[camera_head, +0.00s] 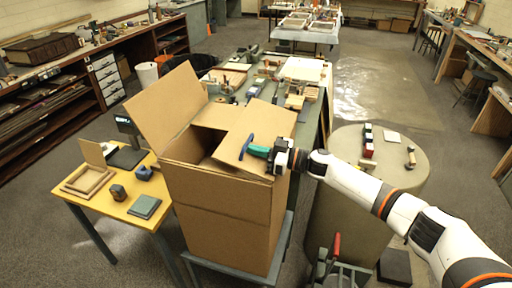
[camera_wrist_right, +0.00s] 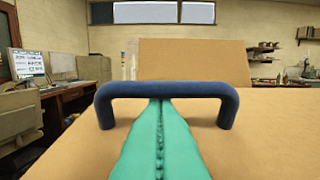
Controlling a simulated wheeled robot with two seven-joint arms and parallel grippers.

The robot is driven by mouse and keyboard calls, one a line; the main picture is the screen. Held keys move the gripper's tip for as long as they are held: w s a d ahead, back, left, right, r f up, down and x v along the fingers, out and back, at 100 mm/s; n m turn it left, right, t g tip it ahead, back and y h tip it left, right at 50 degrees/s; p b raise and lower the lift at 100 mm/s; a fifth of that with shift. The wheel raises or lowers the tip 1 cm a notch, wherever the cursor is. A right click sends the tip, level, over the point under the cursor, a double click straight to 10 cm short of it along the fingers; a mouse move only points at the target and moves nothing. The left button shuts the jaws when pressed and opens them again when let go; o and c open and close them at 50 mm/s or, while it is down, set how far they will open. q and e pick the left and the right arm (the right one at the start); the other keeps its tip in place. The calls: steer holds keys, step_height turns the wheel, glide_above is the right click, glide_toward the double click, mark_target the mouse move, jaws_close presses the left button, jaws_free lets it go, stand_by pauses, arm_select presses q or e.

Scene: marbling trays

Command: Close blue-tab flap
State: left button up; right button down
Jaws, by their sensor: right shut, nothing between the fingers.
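An open cardboard box (camera_head: 220,222) stands in the middle of the head view. Its blue tab (camera_head: 246,146) is a dark blue arched handle on the right-hand flap (camera_head: 268,122), which slants over part of the opening. In the right wrist view the blue tab (camera_wrist_right: 165,89) spans the centre, standing on the flap (camera_wrist_right: 260,140). My right gripper (camera_head: 258,151) has teal fingers, shut and empty, with their tips at the tab's bar. In the wrist view the fingers (camera_wrist_right: 160,105) end at the bar; whether they touch it I cannot tell. My left gripper is not in view.
The left flap (camera_head: 165,103) stands up and out. A dark gap shows the box interior (camera_head: 198,148). A yellow table (camera_head: 105,207) with a frame and small items is left of the box. A round-topped stand (camera_head: 378,165) with small objects is to the right.

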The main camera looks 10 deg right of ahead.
steer(key=shift+w+a+f+h, duration=0.1)
steer(key=shift+f+h, duration=0.2)
steer(key=shift+f, duration=0.05)
stand_by(0.7)
steer(key=shift+r+p, duration=0.1)
steer(key=shift+p, duration=0.25)
